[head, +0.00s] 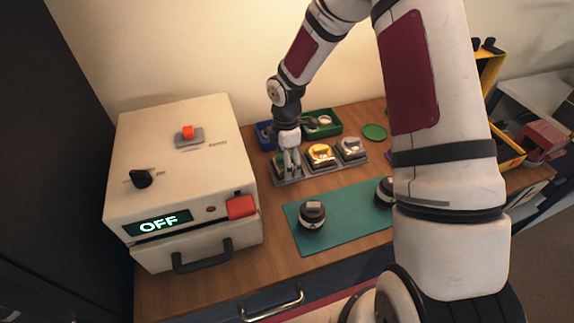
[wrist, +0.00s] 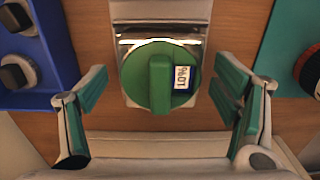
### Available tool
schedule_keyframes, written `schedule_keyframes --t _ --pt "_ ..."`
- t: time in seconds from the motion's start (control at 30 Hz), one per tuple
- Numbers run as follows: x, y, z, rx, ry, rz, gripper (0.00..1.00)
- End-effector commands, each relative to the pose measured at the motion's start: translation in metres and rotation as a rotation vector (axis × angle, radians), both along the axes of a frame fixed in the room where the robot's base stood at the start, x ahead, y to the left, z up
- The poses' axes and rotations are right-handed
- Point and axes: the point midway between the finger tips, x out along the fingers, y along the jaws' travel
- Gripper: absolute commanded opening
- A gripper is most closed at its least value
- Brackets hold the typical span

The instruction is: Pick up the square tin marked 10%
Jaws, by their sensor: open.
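The square tin (wrist: 158,72) marked 10% is shiny metal with a round green lid and a raised green grip bar across it. In the head view the tin (head: 279,162) is at the left end of a row of three, partly hidden by my gripper (head: 289,168). In the wrist view my gripper (wrist: 160,100) is open and empty, with one finger on each side of the green lid, apart from it.
A yellow-topped tin (head: 320,153) and a white-topped tin (head: 351,147) stand to the right on the same grey tray (head: 318,170). Blue (head: 263,141) and green (head: 336,126) bins are behind. A teal mat (head: 340,232) with black round parts lies in front. A white machine (head: 180,170) reading OFF stands left.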

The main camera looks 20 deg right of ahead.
Motion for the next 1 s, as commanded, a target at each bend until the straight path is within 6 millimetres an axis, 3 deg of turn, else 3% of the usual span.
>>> schedule_keyframes --t 0.27,0.5,0.83,1.0 --pt "0.000 0.000 -0.003 -0.001 0.000 0.000 0.82" --pt "0.000 0.000 -0.003 -0.001 0.000 0.000 0.30" --pt "0.000 0.000 0.000 -0.001 -0.001 0.000 0.30" --pt "0.001 -0.001 0.021 -0.002 -0.005 -0.001 0.30"
